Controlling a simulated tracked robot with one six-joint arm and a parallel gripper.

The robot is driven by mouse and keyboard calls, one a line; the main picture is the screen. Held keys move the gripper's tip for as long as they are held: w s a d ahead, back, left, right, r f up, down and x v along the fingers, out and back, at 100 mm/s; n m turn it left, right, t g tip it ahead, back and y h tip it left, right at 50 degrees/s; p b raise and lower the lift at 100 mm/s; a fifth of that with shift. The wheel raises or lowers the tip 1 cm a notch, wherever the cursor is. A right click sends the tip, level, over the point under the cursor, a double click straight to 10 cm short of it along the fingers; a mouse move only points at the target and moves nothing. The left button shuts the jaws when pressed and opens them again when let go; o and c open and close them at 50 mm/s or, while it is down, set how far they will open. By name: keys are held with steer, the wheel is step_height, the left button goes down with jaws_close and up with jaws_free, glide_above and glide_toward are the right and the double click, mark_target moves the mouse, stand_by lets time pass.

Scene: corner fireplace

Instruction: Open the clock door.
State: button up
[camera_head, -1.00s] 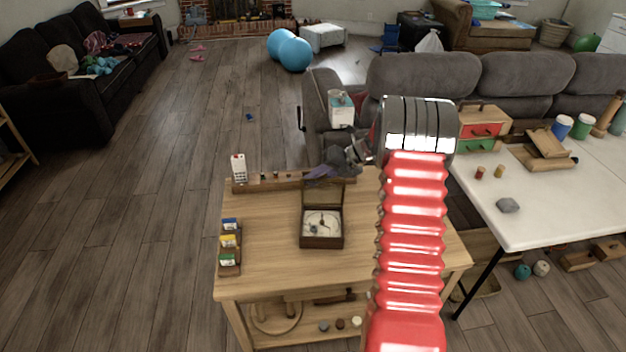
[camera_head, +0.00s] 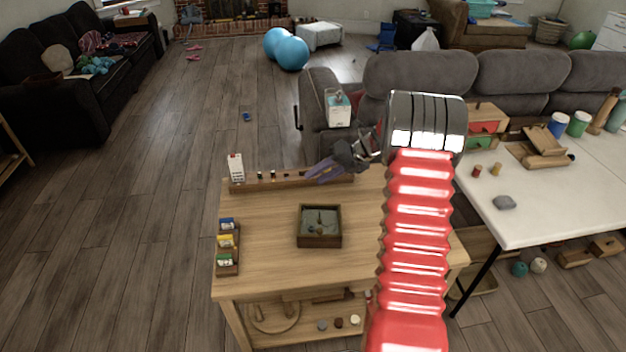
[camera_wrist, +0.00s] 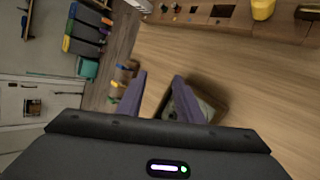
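The clock (camera_head: 320,240) is a small dark wooden box lying on the wooden table. Its framed door lies flat over it, with a dim greenish pane and a dark upright shape showing inside. In the wrist view, the clock (camera_wrist: 212,100) is partly hidden behind the right-hand finger. My gripper (camera_head: 316,174) has purple fingers and hangs above the table's back edge, behind the clock and apart from it. In the wrist view, my gripper (camera_wrist: 159,77) shows its fingers spread with nothing held between them.
The wooden table (camera_head: 265,270) has a rack with coloured packets (camera_head: 228,248) at left and a wooden rail (camera_head: 280,182) with small items along the back. A white table (camera_head: 540,215) stands at right, and a grey sofa (camera_head: 420,80) behind. Bare tabletop surrounds the clock.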

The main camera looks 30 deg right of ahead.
steer(key=v, duration=1)
steer(key=shift+s, duration=0.1)
stand_by(0.3)
steer(key=s+f+n+g+h, duration=0.1)
steer(key=s+f+n+g, duration=0.1)
steer(key=s+f+n, duration=0.5)
steer(key=s+a+r+n+h, duration=0.2)
steer(key=s+a+r+n, duration=0.4)
steer(key=a+n, duration=0.4)
steer(key=s+a+r+n+t+h, duration=0.1)
steer(key=s+a+r+n+h, duration=0.1)
steer(key=s+a+r+n, duration=0.5)
steer(key=s+a+r+n+h, duration=0.2)
steer(key=s+a+r+n, duration=0.4)
steer(key=a+n, duration=0.8)
steer(key=s+n, duration=0.1)
steer(key=s, duration=0.2)
steer(key=shift+r+t, duration=0.3)
steer(key=shift+r, duration=0.05)
